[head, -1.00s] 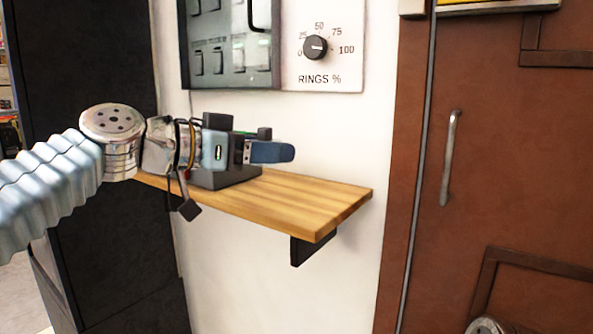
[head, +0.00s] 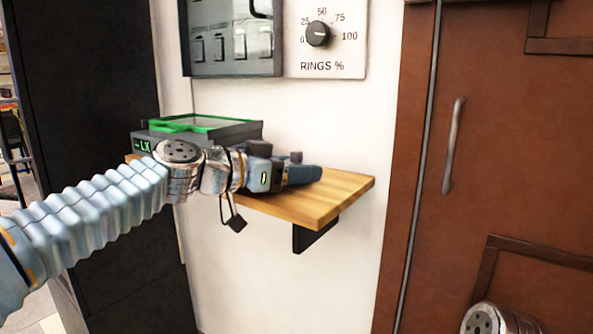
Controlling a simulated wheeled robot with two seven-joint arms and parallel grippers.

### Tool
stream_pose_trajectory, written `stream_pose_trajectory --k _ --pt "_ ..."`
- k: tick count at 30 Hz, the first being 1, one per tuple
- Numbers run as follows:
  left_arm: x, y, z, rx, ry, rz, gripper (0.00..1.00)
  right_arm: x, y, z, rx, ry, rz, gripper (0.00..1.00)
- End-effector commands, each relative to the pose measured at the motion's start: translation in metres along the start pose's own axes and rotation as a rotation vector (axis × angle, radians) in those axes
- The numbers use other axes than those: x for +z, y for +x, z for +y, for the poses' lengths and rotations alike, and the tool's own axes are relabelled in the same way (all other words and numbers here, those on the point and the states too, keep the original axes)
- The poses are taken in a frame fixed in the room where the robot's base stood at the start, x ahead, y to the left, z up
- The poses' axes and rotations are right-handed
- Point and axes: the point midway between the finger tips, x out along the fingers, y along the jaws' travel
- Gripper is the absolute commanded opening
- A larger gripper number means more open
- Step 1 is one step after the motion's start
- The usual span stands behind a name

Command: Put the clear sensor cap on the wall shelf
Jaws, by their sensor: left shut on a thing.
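The wooden wall shelf (head: 325,197) juts from the white wall on a black bracket. My left gripper (head: 312,174) reaches in from the left, over the front of the shelf, with its blue-grey fingers pointing right. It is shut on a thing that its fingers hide. I cannot make out the clear sensor cap itself. Whether the gripper touches the shelf is unclear. My right gripper is not in view; only a metal part of my right arm shows at the bottom right.
A dark grey meter (head: 240,131) with a green-rimmed, glassy top and green "LX" lettering sits on the shelf's left part, behind my left arm. The shelf's right end is bare. A dial panel (head: 345,62) hangs above. A brown door (head: 500,160) is at the right.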

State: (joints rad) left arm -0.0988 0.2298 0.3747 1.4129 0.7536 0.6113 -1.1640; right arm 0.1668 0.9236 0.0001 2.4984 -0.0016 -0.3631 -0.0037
Motion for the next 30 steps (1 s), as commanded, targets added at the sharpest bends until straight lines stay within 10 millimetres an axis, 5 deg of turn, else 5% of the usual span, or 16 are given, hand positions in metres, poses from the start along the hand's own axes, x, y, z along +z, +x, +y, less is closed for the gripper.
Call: stream_pose_trajectory --k 10,11,15,26,30 --pt "0.004 0.0 0.0 0.0 -0.001 0.001 0.29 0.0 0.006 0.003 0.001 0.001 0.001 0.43" --pt "0.003 0.0 0.0 0.0 -0.001 0.001 0.62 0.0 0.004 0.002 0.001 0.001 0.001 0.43" --pt "0.002 0.0 0.0 0.0 -0.001 0.0 0.83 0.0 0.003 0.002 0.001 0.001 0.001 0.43" --pt "-0.004 -0.001 0.0 -0.001 0.0 0.0 0.83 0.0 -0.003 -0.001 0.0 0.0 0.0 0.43" --pt "0.001 -0.024 -0.001 -0.006 0.001 0.002 0.83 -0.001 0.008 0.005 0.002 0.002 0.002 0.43"
